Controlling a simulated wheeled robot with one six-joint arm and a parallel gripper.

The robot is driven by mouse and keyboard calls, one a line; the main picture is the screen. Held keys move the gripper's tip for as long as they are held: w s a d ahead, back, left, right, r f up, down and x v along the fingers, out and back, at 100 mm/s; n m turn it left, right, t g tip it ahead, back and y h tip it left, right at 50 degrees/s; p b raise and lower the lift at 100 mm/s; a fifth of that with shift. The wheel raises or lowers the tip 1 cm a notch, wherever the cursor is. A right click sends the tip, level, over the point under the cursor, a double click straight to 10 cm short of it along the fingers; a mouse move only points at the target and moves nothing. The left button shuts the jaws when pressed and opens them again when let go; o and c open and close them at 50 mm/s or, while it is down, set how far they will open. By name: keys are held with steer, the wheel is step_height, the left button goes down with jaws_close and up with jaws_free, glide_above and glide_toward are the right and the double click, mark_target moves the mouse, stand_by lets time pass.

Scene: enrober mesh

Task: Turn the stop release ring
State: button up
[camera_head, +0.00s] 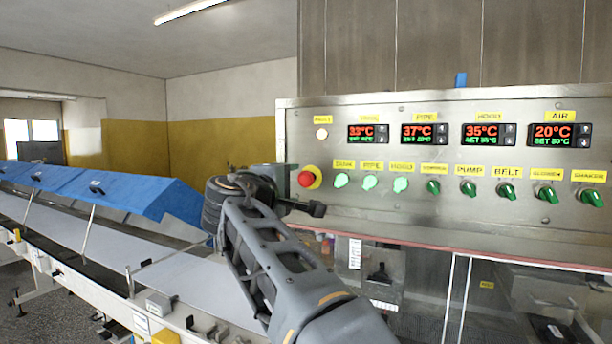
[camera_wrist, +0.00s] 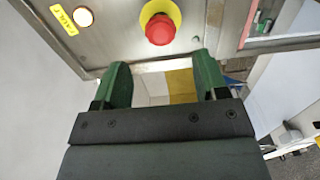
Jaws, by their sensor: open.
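The red stop button (camera_head: 305,179) with its yellow ring (camera_head: 316,176) sits at the left end of the metal control panel (camera_head: 350,220). In the wrist view the red button (camera_wrist: 160,29) and the yellow ring (camera_wrist: 174,10) show at the top middle, beyond the fingertips. My gripper (camera_head: 318,210) is just below and right of the button in the head view, seen partly from the side. In the wrist view my gripper (camera_wrist: 160,78) is open and empty, its two green fingers apart, not around the button. Any contact with the panel cannot be told.
Green knobs (camera_head: 433,187) and lit green buttons (camera_head: 370,181) run right of the stop button, under red displays (camera_head: 424,134). A lit FAULT lamp (camera_wrist: 83,17) is nearby. A conveyor (camera_head: 130,250) with blue covers (camera_head: 120,190) stretches left. A ledge edges the panel's bottom.

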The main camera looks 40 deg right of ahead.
mark_target(304, 180)
steer(key=p+x, duration=0.2)
steer(key=x, duration=0.6)
steer(key=shift+w+d+p, duration=0.1)
steer(key=shift+d+p, duration=0.1)
steer(key=shift+p, duration=0.15)
steer(key=shift+c, duration=0.3)
